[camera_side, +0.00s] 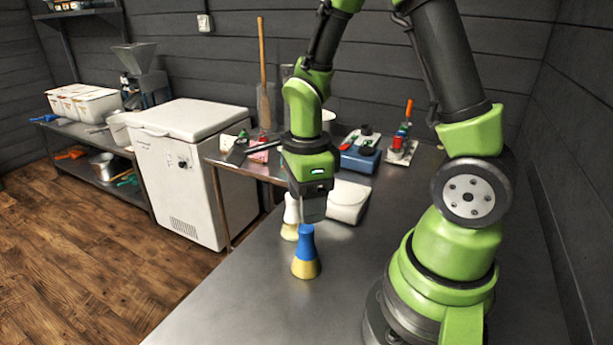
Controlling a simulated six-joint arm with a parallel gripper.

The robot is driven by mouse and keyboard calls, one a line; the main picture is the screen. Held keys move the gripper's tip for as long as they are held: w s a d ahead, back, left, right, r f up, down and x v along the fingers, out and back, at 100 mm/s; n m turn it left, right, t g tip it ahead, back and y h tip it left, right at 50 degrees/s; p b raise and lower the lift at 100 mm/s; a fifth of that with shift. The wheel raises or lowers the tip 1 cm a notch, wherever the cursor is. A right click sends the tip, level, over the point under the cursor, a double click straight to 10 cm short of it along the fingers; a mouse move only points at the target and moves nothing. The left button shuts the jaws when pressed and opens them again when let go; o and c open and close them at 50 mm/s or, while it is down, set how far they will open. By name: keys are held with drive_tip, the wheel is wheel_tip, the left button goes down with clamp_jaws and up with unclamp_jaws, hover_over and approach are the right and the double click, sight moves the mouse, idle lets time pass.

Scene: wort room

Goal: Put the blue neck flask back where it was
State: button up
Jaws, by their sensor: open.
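The blue neck flask (306,254) stands upright on the steel table (237,300), with a blue neck and a yellowish lower body. A second flask with a white neck (290,218) stands just behind it to the left, partly hidden. My gripper (312,212) points down right above and slightly behind the blue neck. Its jaws look grey and blocky from this side, and the gap between them is hard to see. I cannot tell whether they touch either neck.
A white rounded case (347,200) lies behind my gripper. A blue box (358,160) and a small rack with coloured handles (402,148) stand farther back. A white chest freezer (190,165) stands to the left. The table front is clear.

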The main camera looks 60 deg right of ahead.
drive_tip(key=s+a+r+n+t+y, duration=0.1)
drive_tip(key=s+a+r+n+t, duration=0.2)
drive_tip(key=r+n, duration=0.5)
drive_tip(key=s+a+r+n+t+y, duration=0.1)
drive_tip(key=s+a+r+n+t, duration=0.2)
drive_tip(key=r+n, duration=0.6)
drive_tip(key=shift+s+a+r+n+t, duration=0.2)
drive_tip(key=shift+s+n+t, duration=0.45)
drive_tip(key=shift+n, duration=2.35)
drive_tip(key=shift+d, duration=0.1)
